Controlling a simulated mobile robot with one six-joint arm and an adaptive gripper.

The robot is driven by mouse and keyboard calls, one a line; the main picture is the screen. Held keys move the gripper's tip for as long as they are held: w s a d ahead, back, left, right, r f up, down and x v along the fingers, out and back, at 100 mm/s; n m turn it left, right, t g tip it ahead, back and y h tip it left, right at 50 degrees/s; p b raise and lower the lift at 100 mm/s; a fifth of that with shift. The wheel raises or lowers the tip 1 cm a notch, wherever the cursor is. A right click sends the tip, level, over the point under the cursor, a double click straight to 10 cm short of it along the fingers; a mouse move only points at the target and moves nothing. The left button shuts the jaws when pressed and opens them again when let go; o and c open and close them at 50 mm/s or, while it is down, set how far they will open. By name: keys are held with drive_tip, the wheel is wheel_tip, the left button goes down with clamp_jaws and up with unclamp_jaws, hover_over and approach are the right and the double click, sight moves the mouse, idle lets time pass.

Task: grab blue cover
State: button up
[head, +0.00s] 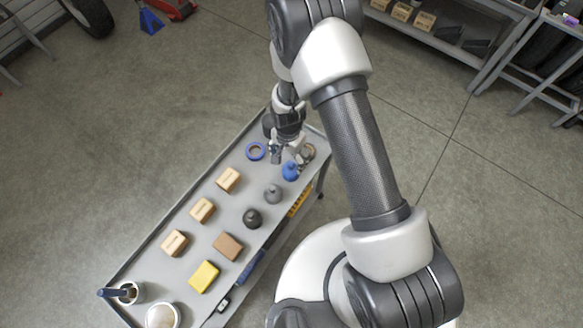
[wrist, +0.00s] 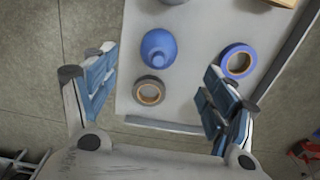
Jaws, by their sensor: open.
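The blue cover (head: 290,171) is a rounded dome with a small knob on top. It stands upright near the far end of the grey tray table (head: 150,262). In the wrist view the blue cover (wrist: 158,48) is between the lines of the two spread fingers, slightly beyond their tips. My gripper (head: 286,156) is open and empty, close above the cover in the head view. In the wrist view my gripper (wrist: 158,80) shows wide apart blue-grey pads. I cannot tell the exact height between fingers and cover.
A dark tape roll (wrist: 149,91) lies right beside the cover, between the fingers. A blue tape roll (wrist: 238,62) lies near the right finger. A grey cover (head: 273,193) and a black cover (head: 252,218) stand in line, with several boxes (head: 202,210) beside them.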

sight(289, 166)
wheel_tip(289, 166, down, 7)
drive_tip(key=shift+w+f+b, duration=0.1)
drive_tip(key=shift+f+b, duration=0.05)
drive_tip(key=shift+b, duration=0.75)
drive_tip(key=shift+w+d+f+b, duration=0.1)
drive_tip(key=shift+f+b, duration=0.25)
drive_tip(key=shift+f, duration=0.55)
drive_tip(key=shift+w+d+f+b, duration=0.15)
drive_tip(key=shift+f+b, duration=0.25)
drive_tip(key=shift+f, duration=0.5)
drive_tip(key=shift+w+d+f+b, duration=0.1)
drive_tip(key=shift+f+b, duration=0.25)
drive_tip(key=shift+f, duration=0.55)
drive_tip(key=shift+r, duration=0.1)
drive_tip(key=shift+c, duration=0.2)
drive_tip(key=c, duration=1)
drive_tip(key=shift+r, duration=0.1)
